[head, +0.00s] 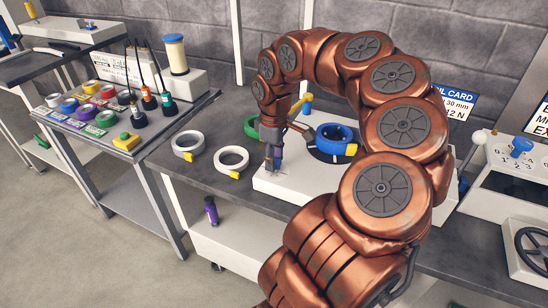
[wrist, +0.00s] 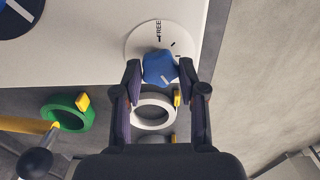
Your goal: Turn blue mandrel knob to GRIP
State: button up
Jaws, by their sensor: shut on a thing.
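The blue mandrel knob (wrist: 159,67) sits on a round white dial (wrist: 140,38) on the white machine base (wrist: 90,50) in the wrist view. The word FREE and a short black mark show on the dial. No GRIP label is readable. My gripper (wrist: 158,70) is shut on the blue knob, with one finger on each side of it. In the head view my gripper (head: 273,160) points down at the left end of the white base (head: 300,190); the knob cannot be made out clearly there. A blue tape roll (head: 335,133) sits on the machine behind.
White rolls (head: 231,160) with yellow tabs and a green roll (head: 251,126) lie left of the machine. Another panel with a blue knob (head: 521,146) and a handwheel (head: 534,250) is at right.

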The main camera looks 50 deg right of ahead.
jog(key=shift+f+m+b, duration=0.15)
jog(key=shift+m+b, duration=0.15)
jog(key=shift+b, duration=0.25)
jog(key=shift+f+m+b, duration=0.15)
jog(key=shift+m+b, duration=0.65)
jog(key=shift+b, duration=0.45)
jog(key=m+b, duration=0.3)
jog(key=b, duration=0.1)
jog(key=shift+r+m, duration=0.2)
jog(key=shift+m, duration=0.2)
jog(key=shift+r, duration=0.1)
jog(key=o, duration=1.1)
jog(key=shift+o, duration=0.2)
notch_tip(320, 180, up, 12)
